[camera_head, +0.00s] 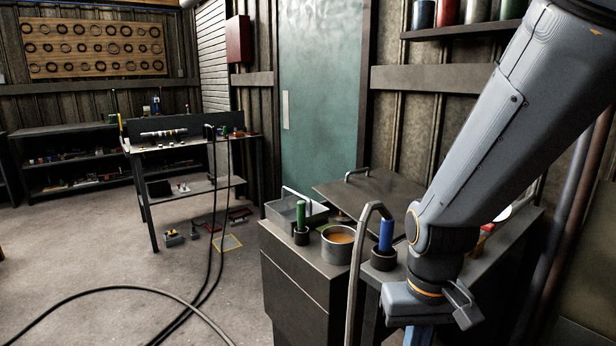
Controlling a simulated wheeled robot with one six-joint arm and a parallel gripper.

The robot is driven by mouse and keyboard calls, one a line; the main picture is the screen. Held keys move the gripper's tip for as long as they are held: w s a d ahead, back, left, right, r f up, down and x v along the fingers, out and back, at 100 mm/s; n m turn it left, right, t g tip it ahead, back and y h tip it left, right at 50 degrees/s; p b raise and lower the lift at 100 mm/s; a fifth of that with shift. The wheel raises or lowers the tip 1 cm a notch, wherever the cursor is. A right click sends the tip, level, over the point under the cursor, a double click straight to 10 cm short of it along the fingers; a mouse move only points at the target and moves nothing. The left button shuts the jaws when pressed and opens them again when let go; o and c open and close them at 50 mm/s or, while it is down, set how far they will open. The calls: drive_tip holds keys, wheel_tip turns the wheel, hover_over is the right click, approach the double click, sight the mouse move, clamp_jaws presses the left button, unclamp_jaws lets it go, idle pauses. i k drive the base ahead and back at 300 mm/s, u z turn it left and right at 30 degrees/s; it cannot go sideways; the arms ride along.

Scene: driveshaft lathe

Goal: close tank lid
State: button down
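A flat dark grey metal lid (375,194) with a bar handle (358,173) near its back edge is at the top of the dark cabinet-like tank. It looks level or slightly tilted; I cannot tell whether it sits flush. My gripper (462,304) is at the lower right, in front of the cabinet and apart from the lid handle. Its fingers are partly hidden, so I cannot tell whether it is open or shut. Nothing clearly shows in its grasp.
A grey basin (291,212), green-handled tool (300,216), cup of orange liquid (339,243) and blue-handled tool (386,235) stand in front of the lid. A bent grey pipe (354,275) rises there. A workbench (188,144) stands left; hoses (110,289) cross the otherwise mostly clear floor.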

sight(349, 195)
drive_tip(key=u, duration=1.6)
drive_tip(key=i, duration=3.05)
drive_tip(key=z, duration=3.85)
drive_tip(key=i, duration=0.5)
drive_tip(key=z, duration=0.05)
